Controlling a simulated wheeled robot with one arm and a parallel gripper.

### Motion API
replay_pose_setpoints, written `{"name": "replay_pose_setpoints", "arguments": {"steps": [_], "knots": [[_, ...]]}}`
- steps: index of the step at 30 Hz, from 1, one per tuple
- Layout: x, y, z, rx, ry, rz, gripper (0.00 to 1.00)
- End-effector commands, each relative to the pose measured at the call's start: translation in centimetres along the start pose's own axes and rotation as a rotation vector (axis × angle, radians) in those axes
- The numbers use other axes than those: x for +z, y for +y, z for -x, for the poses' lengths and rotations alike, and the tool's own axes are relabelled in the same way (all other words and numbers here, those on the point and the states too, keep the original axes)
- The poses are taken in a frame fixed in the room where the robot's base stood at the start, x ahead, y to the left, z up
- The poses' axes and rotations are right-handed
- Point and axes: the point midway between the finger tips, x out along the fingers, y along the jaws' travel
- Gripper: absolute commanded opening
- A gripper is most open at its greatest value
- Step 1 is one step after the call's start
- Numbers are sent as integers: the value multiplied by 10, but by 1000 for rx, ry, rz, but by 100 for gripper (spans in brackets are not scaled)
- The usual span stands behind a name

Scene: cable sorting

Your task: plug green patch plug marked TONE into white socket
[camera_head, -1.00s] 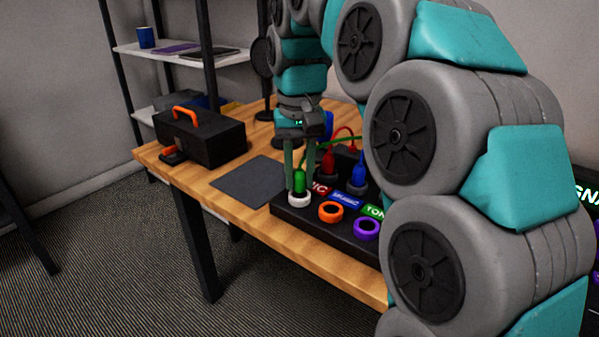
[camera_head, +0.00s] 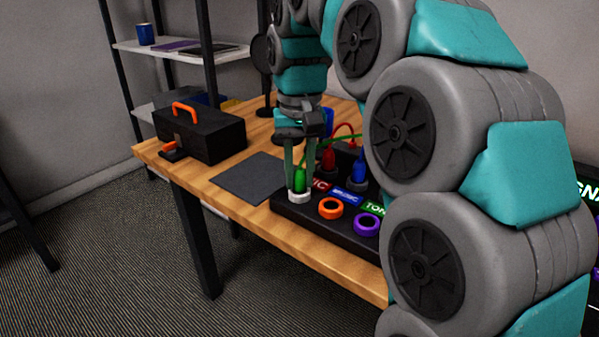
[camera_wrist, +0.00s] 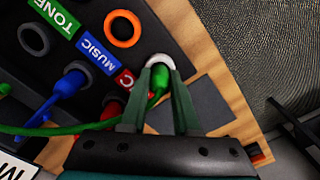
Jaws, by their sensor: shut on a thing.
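The green plug (camera_head: 299,181) stands upright at the white socket (camera_head: 299,197), at the near left corner of the black patch panel. My gripper (camera_head: 299,185) is shut on the green plug, with one finger on each side of it. In the wrist view the green plug (camera_wrist: 157,88) sits between the fingertips, and its tip meets the white socket (camera_wrist: 160,61). The fingers partly cover the ring, so how deep the plug sits is hidden. A green cable (camera_wrist: 60,130) trails off to the left.
The panel also has an orange socket (camera_head: 331,209) and a purple socket (camera_head: 367,225). A red plug (camera_head: 328,159) and a blue plug (camera_head: 358,167) stand behind them. A dark mat (camera_head: 250,178) and a black toolbox (camera_head: 200,136) lie to the left on the table.

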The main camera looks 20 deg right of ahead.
Motion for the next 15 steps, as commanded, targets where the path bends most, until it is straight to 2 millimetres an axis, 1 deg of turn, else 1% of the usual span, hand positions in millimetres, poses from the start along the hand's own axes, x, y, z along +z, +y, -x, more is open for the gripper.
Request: {"name": "replay_pose_setpoints", "arguments": {"steps": [2, 3, 11, 12, 15], "knots": [[0, 0, 0, 0, 0, 0, 0], [0, 0, 0, 0, 0, 0, 32], [0, 0, 0, 0, 0, 0, 62], [0, 0, 0, 0, 0, 0, 64], [0, 0, 0, 0, 0, 0, 64]]}}
